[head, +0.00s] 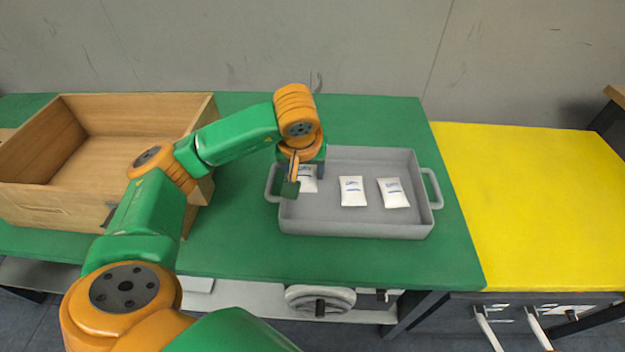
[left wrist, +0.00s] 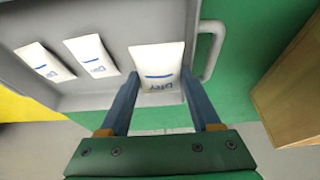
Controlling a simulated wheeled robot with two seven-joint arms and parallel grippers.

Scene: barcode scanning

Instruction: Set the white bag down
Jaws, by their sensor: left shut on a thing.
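The white bag (head: 309,182) with blue print is at the left end of the grey tray (head: 355,222), partly hidden by my left gripper (head: 306,178). In the left wrist view the bag (left wrist: 157,68) lies between the two blue fingers of my left gripper (left wrist: 161,82), which are shut on it. It looks larger there than the other bags; whether it touches the tray floor I cannot tell. Two more white bags lie flat in the tray, one in the middle (head: 353,191) and one at the right (head: 393,193). My right gripper is not in view.
The tray has raised walls and a handle at each end, and stands on a green table (head: 240,240). An open wooden box (head: 130,110) stands at the left. A yellow surface (head: 540,200) is at the right. Bare tray floor shows around the bags.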

